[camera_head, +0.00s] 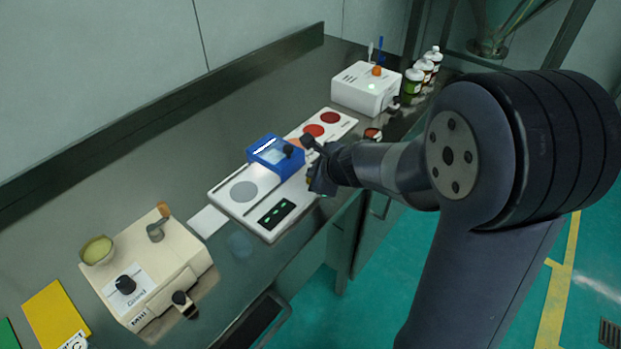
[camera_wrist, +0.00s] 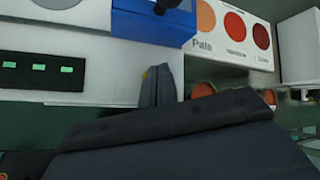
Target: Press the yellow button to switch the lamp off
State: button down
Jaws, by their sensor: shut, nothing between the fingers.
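A small yellow spot, likely the yellow button (camera_head: 309,180), shows right by my gripper (camera_head: 318,184) at the right side of the white board (camera_head: 223,193) in the head view. In the wrist view a yellow bit (camera_wrist: 145,76) shows at the left edge of my shut, empty fingers (camera_wrist: 157,76). The fingers hide most of it, and I cannot tell whether they touch it. A small green light (camera_head: 323,195) shows just below my gripper. I cannot tell for sure which light is the lamp.
A blue device (camera_head: 262,150) stands on the board, near a dark panel with green marks (camera_head: 276,213) and red colour discs (camera_head: 331,118). A white box (camera_head: 349,91) with bottles (camera_head: 412,82) stands behind. A cream machine (camera_head: 182,257) stands at the front left.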

jog(key=shift+f, duration=0.3)
jog(key=shift+r, duration=0.15)
jog(key=shift+r+p, duration=0.35)
notch_tip(320, 180, up, 6)
jog(key=p, duration=0.5)
jog(key=shift+p, duration=0.35)
jog(key=shift+f, duration=0.15)
dwell(0.3)
